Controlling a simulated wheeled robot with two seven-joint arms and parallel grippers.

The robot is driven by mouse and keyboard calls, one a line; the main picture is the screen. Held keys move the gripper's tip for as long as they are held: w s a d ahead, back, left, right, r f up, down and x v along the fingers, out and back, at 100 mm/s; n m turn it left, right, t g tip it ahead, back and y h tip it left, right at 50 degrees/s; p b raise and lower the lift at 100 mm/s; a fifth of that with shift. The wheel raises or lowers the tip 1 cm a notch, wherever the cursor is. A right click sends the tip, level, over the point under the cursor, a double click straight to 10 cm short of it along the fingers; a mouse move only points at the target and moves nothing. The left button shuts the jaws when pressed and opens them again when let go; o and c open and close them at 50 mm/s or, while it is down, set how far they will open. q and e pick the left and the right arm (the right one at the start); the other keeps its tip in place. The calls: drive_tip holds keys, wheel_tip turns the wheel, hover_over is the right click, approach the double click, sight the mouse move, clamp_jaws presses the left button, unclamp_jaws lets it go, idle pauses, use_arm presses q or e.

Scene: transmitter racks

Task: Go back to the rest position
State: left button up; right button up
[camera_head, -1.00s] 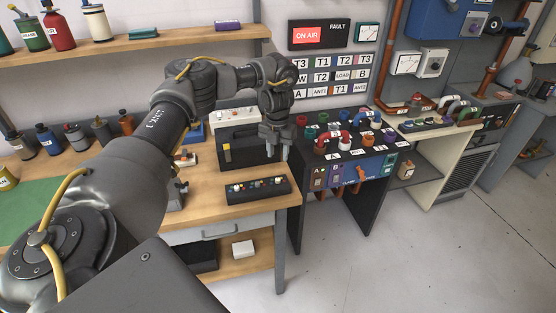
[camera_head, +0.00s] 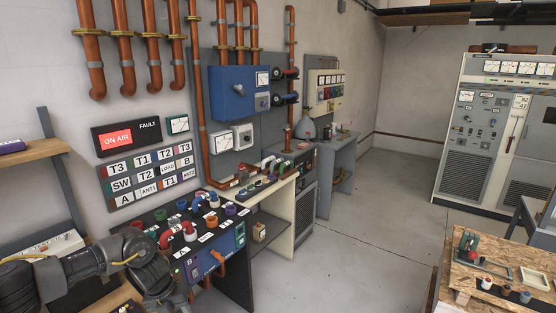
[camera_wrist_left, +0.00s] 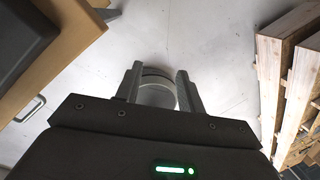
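My left arm (camera_head: 90,268) comes in at the bottom left of the head view, in front of the bench and the patch console. Its gripper end is low there and hard to make out. In the left wrist view my left gripper (camera_wrist_left: 160,72) has its two fingers apart. A round grey shape shows between the fingers, seemingly beyond them against the pale floor; I cannot tell what it is. No task object is seen in the grip. My right gripper is in neither view.
The patch console (camera_head: 240,236) with coloured sockets stands beside the left arm. A wooden workbench (camera_head: 468,302) with small parts is at the lower right, and a transmitter cabinet (camera_head: 466,180) is behind it. Open floor (camera_head: 345,262) lies between. Wooden boards (camera_wrist_left: 270,85) show right in the wrist view.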

use_arm(q)
drive_tip(key=s+d+f+t+h, duration=0.1)
drive_tip(key=s+d+f, duration=0.15)
drive_tip(key=d, duration=0.45)
drive_tip(key=s+d+f+h, duration=0.2)
drive_tip(key=d+f, duration=0.1)
drive_tip(key=d, duration=0.4)
drive_tip(key=s+d+r+n+t+h, duration=0.1)
drive_tip(key=s+d+n+t, duration=0.1)
drive_tip(key=s+d+n, duration=0.3)
drive_tip(key=s+d+r+n+t+h, duration=0.1)
drive_tip(key=s+d+n+t, duration=0.15)
drive_tip(key=d+n, duration=0.4)
drive_tip(key=s+a+f+n+g+y, duration=0.2)
drive_tip(key=s+a+n+g+y, duration=0.3)
drive_tip(key=s+a+n, duration=1.7)
wheel_tip(320, 180, down, 27)
drive_tip(key=s+d+m+y+b, duration=0.1)
drive_tip(key=s+d+m+b, duration=0.1)
drive_tip(key=b, duration=0.1)
drive_tip(key=s+a+f+g+b, duration=0.1)
drive_tip(key=s+a+f+b, duration=0.2)
drive_tip(key=s+f, duration=1.4)
wheel_tip(320, 180, down, 3)
drive_tip(key=shift+f+y, duration=0.2)
drive_tip(key=shift+y, duration=0.1)
